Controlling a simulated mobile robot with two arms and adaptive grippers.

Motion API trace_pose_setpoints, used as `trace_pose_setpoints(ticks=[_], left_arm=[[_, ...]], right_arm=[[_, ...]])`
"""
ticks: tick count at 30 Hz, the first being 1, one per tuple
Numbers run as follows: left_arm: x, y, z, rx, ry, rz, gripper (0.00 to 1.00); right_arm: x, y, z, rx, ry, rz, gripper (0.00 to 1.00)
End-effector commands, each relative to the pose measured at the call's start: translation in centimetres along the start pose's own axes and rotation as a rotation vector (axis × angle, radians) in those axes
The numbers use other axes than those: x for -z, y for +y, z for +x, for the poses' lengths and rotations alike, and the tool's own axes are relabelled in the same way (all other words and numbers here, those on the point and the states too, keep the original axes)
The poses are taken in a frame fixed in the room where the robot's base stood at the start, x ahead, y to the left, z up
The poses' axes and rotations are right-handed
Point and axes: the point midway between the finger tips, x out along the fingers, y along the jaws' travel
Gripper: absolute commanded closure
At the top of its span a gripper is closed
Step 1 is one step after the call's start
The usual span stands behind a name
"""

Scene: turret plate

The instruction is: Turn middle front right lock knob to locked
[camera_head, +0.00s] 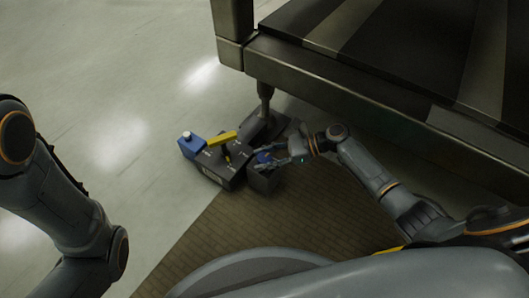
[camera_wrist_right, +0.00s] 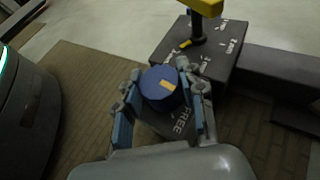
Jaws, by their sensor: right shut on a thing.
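The blue lock knob (camera_wrist_right: 160,88) with an orange mark on its top sits between the two fingers of my right gripper (camera_wrist_right: 160,108) in the right wrist view. The gripper is shut on it from both sides. White lettering "FREE" shows on the dark plate (camera_wrist_right: 178,128) just below the knob. In the head view my right gripper (camera_head: 276,161) reaches to the near right part of the dark lock box (camera_head: 215,164), and the knob is mostly hidden by the fingers. My left arm shows at the left, but its gripper is out of view.
A yellow handle (camera_head: 222,138) and a blue block with a white cap (camera_head: 191,145) are on the box. A large dark platform (camera_head: 340,85) overhangs at the upper right. Open pale floor (camera_head: 90,95) lies to the left, brown matting (camera_head: 250,225) in front.

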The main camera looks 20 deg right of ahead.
Motion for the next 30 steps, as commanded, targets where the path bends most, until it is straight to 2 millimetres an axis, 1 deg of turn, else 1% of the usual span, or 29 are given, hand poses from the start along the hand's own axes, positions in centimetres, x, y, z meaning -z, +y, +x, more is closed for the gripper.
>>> trace_pose_setpoints(ticks=[1,2,7,18,24,30], left_arm=[[-0.1,-0.1,0.3,0.0,0.001,0.0,0.0],[-0.1,-0.1,0.3,0.0,0.001,0.0,0.0],[0.2,0.1,-0.4,0.0,0.002,0.0,0.0],[1.4,0.8,-3.9,0.0,0.001,0.0,0.0],[1.9,1.1,-5.4,0.0,0.001,0.0,0.0],[2.2,1.3,-6.3,0.0,0.001,0.0,0.0]], right_arm=[[-0.3,-0.2,0.1,-0.041,-0.003,-0.017,0.92],[-0.3,-0.2,0.1,-0.067,-0.003,-0.028,0.92],[0.0,-0.2,0.2,-0.217,-0.004,-0.093,0.92],[0.3,-0.1,0.4,-0.519,-0.001,-0.219,0.92],[0.3,0.0,0.3,-0.636,0.0,-0.265,0.92],[0.2,0.1,0.3,-0.707,0.001,-0.292,0.92]])
